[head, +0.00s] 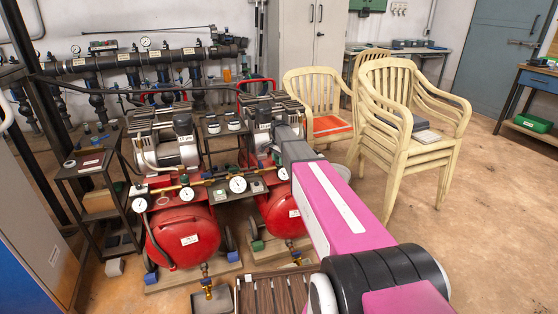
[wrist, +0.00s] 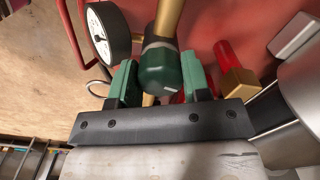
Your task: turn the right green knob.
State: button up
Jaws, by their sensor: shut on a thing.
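A dark green round knob (wrist: 165,70) with a pale mark on its rim sits on a brass pipe in the wrist view. My gripper (wrist: 160,85) has its two green fingers on either side of this knob and is shut on it. In the head view my pink and grey arm reaches over the right red compressor (head: 281,211), and the gripper and the held knob are hidden there. I cannot tell from the head view which knob on the brass line it is.
A white pressure gauge (wrist: 100,34) stands close left of my fingers, and a red-handled brass fitting (wrist: 233,70) close right. The left red compressor (head: 183,237) stands beside the right one. Stacked cream chairs (head: 405,135) stand to the right; the floor beyond is open.

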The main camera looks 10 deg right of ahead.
jog(key=o, duration=0.9)
notch_tip(320, 180, up, 11)
jog(key=shift+f, duration=0.1)
jog(key=s+f+n, duration=0.3)
jog(key=s+f, duration=0.1)
jog(key=s, duration=0.8)
jog(key=s+f+n, duration=0.4)
jog(key=s+f, duration=0.1)
jog(key=s, duration=0.8)
jog(key=s+f+n, duration=0.4)
jog(key=s, duration=0.9)
jog(key=shift+s+d+f, duration=0.1)
jog(key=shift+f, duration=0.05)
